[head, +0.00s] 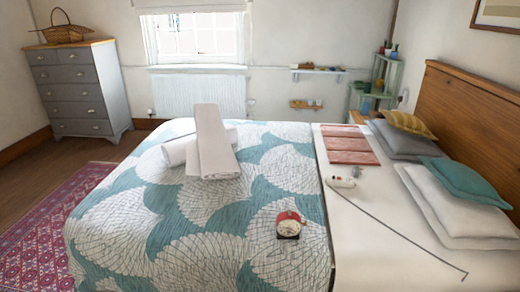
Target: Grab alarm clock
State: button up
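The alarm clock (289,226) sits on the patterned quilt near the front right part of the bed (130,215). It has a red upper part and a pale round face with a dark edge below. Nothing covers it or touches it apart from the quilt. My gripper is not in view.
White rolled towels (213,148) lie behind and left of the clock. Folded pink cloths (348,144), a small white object (342,183) and pillows (465,218) lie to the right. A wooden headboard (470,125) bounds the right. Quilt around the clock is clear.

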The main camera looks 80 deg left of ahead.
aim_at(284, 222)
jog(key=u, duration=4.05)
jog(key=k, duration=0.75)
jog(key=z, duration=1.1)
jog(key=i, duration=0.2)
jog(key=u, duration=0.15)
